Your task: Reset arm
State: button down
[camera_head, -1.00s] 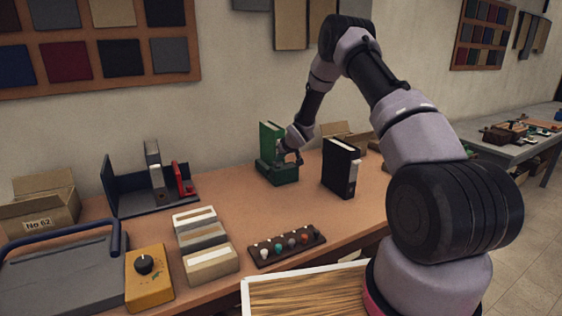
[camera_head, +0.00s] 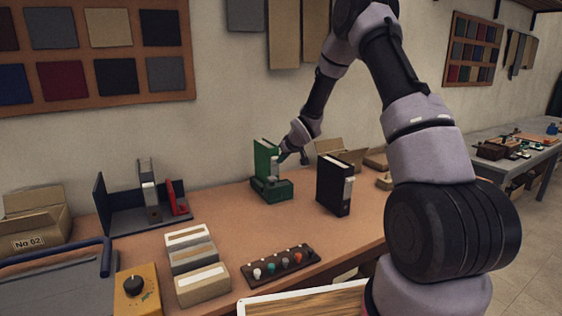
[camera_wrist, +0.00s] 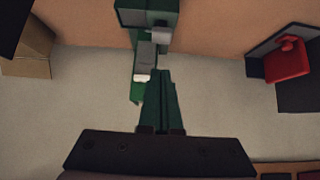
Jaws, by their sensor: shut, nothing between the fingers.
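My gripper (camera_head: 289,152) is shut and empty. In the head view it is beside and above the green stand (camera_head: 272,190), which has a green binder or cover (camera_head: 263,160) upright in it and a grey piece on its right side. In the wrist view the shut fingers (camera_wrist: 160,75) point toward the green stand (camera_wrist: 130,15) and lie in front of part of it. I cannot tell from these views how wide the gap to the stand is. My arm reaches over from the right.
A black binder (camera_head: 335,185) stands right of the green stand, with open cardboard boxes (camera_head: 343,156) behind. A knob strip (camera_head: 279,266) lies in front.

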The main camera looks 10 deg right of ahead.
dwell(0.3)
jog(key=s+d+r+m+h, duration=0.1)
jog(key=s+d+r+m, duration=0.15)
jog(key=s+r, duration=0.7)
jog(key=s+d+r+m+h, duration=0.15)
jog(key=s+d+r, duration=0.4)
jog(key=r, duration=0.75)
jog(key=s+a+r+m, duration=0.1)
jog(key=s+r, duration=0.1)
jog(key=s, duration=0.8)
jog(key=s+a+r+m+g+y, duration=0.1)
jog(key=s+r, duration=0.1)
jog(key=s, duration=0.8)
jog(key=s+a+r+m, duration=0.1)
jog(key=s+r, duration=0.1)
jog(key=s, duration=0.9)
jog(key=shift+r+m+y, duration=0.35)
jog(key=shift+r+m, duration=0.05)
